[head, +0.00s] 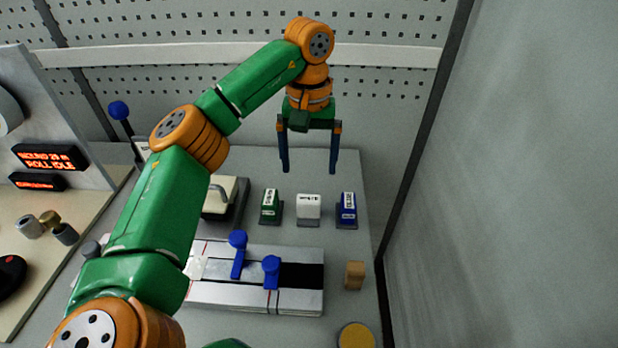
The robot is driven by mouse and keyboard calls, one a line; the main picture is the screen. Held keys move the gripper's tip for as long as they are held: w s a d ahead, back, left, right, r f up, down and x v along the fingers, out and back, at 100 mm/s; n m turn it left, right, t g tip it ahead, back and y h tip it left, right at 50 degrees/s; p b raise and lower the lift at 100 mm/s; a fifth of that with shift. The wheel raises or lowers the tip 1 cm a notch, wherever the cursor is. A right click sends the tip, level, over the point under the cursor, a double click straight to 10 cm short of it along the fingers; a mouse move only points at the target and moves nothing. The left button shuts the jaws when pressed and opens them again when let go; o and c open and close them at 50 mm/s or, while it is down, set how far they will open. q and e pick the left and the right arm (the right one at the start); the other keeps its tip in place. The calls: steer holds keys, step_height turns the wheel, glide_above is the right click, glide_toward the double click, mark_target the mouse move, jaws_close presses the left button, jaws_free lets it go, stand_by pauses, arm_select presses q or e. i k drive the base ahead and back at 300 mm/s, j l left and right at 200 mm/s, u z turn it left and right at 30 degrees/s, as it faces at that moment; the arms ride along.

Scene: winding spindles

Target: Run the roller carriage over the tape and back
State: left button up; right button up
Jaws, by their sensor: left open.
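My left gripper (309,170) is open and empty, with its two dark fingers pointing down above the back of the grey bench. A cream block with a grey handle (226,190), perhaps the roller carriage, sits on a dark base left of the gripper, partly hidden by my left arm. In front is a silver track (240,296) with two blue-knobbed levers, the left one (237,258) and the right one (271,272). A black strip (302,276), possibly the tape, lies at its right end. A pale piece (197,266) shows at its left. My right gripper is not in view.
Green (270,206), white (308,208) and blue (347,209) labelled blocks stand in a row below the gripper. A wooden block (355,275) and yellow disc (356,337) lie at right. A blue-knobbed lever (119,111) and display panel (50,157) are at left.

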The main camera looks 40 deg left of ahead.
mark_target(222, 191)
steer(key=k, duration=1.5)
